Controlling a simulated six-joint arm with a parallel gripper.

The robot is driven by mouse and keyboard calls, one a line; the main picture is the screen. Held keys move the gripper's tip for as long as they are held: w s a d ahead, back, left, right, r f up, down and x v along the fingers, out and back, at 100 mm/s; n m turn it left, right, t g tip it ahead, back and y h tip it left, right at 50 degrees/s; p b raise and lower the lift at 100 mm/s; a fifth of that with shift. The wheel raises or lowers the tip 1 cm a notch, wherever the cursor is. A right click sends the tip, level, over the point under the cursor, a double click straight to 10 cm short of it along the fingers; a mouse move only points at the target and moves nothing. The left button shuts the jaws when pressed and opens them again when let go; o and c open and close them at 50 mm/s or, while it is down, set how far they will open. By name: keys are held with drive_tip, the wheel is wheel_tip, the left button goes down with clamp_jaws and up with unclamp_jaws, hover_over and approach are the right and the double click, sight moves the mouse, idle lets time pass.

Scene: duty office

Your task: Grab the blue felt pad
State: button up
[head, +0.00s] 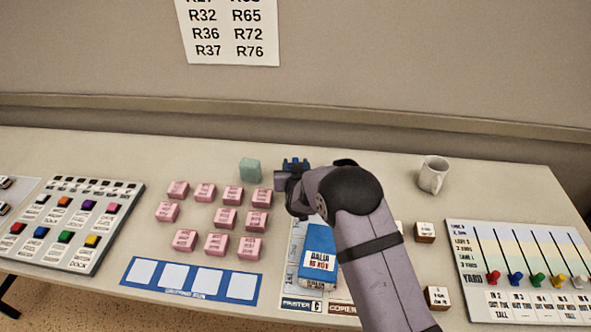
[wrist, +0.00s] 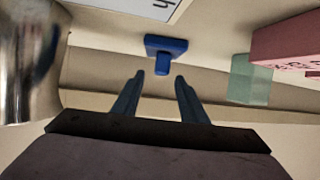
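The blue felt pad (head: 295,162) is a small blue block at the back of the table, partly hidden behind my gripper (head: 284,181) in the head view. In the wrist view the blue felt pad (wrist: 166,45) shows a flat base with a small raised knob. It lies just beyond the two fingertips, roughly centred between them and apart from them. My gripper (wrist: 160,77) is open, with nothing between its fingers.
A pale green block (head: 250,170) stands close to the left of the pad. Several pink blocks (head: 233,195) lie nearer on the left. A mug (head: 433,174) stands to the right. A blue-and-white box (head: 318,254) lies in front, beside my arm.

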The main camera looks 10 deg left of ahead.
drive_tip(key=shift+w+a+f, duration=0.1)
drive_tip(key=shift+w+f, duration=0.4)
drive_tip(key=shift+w, duration=0.2)
drive_tip(key=shift+w+a+f, duration=0.1)
drive_tip(key=shift+w+f, duration=0.4)
drive_tip(key=shift+w, duration=0.15)
clamp_jaws()
